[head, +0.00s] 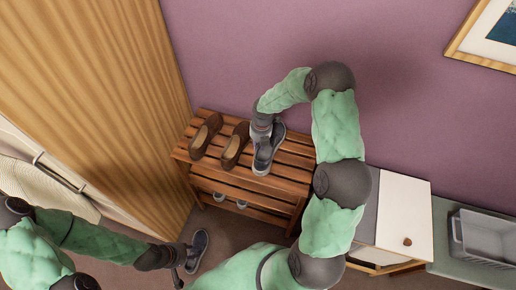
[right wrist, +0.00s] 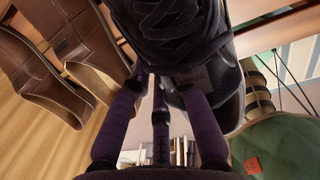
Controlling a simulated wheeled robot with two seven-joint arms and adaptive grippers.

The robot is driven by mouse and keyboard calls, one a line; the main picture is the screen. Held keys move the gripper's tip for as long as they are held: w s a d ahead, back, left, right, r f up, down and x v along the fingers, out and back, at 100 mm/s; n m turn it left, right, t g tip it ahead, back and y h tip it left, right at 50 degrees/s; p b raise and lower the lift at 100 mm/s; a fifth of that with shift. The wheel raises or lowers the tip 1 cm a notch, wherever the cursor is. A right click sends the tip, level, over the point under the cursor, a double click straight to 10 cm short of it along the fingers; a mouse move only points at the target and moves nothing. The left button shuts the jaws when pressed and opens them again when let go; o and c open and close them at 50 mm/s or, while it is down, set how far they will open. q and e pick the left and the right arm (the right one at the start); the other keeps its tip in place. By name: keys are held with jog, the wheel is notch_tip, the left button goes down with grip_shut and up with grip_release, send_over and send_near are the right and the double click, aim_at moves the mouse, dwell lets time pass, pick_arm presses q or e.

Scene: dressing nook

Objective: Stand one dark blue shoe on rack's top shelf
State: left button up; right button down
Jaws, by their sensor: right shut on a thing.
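The wooden rack (head: 285,188) stands against the purple wall. My right gripper (head: 262,131) is shut on a dark blue shoe (head: 265,158) with a pale inside, over the top shelf, right of the brown shoes. Whether its sole touches the slats is hard to tell. In the right wrist view, my right gripper's fingers (right wrist: 160,95) close on this laced dark shoe (right wrist: 175,25).
Two brown shoes (head: 206,134) (head: 234,146) occupy the top shelf's left part; they also show in the right wrist view (right wrist: 35,75). Pale-toed shoes (head: 241,204) sit on the lower shelf. A white-topped cabinet (head: 404,215) and grey basket (head: 485,236) stand right.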

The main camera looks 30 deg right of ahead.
jog(key=shift+w+d+f+b, duration=0.1)
jog(key=shift+w+f+b, duration=0.1)
jog(key=shift+f, duration=0.75)
jog(key=shift+w+f+b, duration=0.15)
jog(key=shift+f+b, duration=0.05)
jog(key=shift+f, duration=0.7)
jog(key=shift+f, duration=0.15)
jog(key=c, duration=1.2)
grip_release()
